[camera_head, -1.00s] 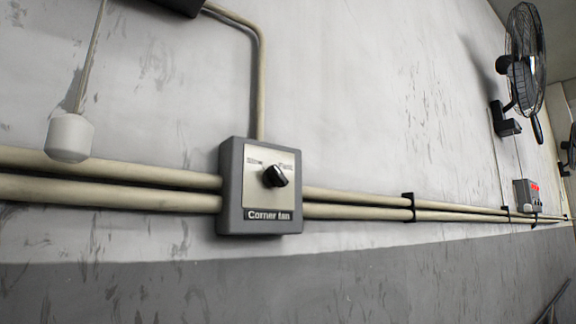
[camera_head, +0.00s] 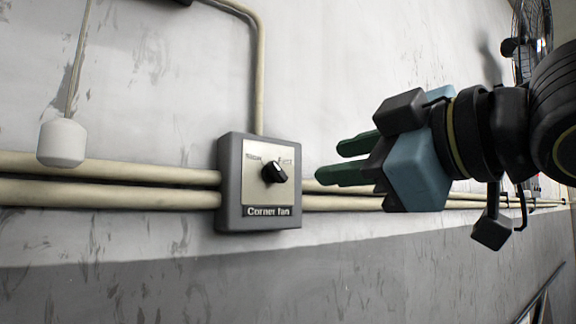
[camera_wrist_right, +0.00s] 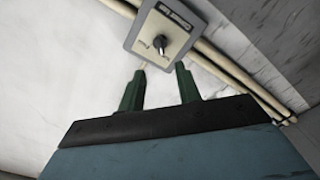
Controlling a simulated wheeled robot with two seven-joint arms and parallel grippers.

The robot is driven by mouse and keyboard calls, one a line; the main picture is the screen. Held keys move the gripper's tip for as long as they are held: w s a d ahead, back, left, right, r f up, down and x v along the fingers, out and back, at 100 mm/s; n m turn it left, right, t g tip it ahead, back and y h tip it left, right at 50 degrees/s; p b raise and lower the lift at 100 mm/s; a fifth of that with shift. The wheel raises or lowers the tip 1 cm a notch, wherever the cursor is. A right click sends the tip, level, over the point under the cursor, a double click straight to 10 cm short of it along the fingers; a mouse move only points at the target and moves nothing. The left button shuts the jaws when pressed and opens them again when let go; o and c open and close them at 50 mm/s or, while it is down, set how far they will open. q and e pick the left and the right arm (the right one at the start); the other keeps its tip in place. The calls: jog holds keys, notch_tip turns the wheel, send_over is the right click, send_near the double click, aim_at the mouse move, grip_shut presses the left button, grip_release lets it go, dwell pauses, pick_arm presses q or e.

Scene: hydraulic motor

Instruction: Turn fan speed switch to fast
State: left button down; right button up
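The fan speed switch is a grey box (camera_head: 230,185) on the wall, labelled "Corner fan". A black rotary knob (camera_head: 273,171) sits on its pale face. I cannot tell exactly where the knob points. My right gripper (camera_head: 328,163) is to the right of the box, its green fingers open, empty and apart from the knob. In the right wrist view the knob (camera_wrist_right: 160,42) lies just beyond and between the fingertips (camera_wrist_right: 160,70). My left gripper is not in view.
Two beige pipes (camera_head: 110,178) run along the wall on both sides of the box, and another pipe (camera_head: 260,80) rises from it. A white pull handle (camera_head: 62,142) hangs on a cord at the left. A wall fan (camera_head: 530,40) is partly hidden by my right arm.

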aim_at(281, 172)
jog(key=p+x, duration=0.2)
jog(key=x, duration=0.9)
jog(key=shift+p, duration=0.35)
grip_shut()
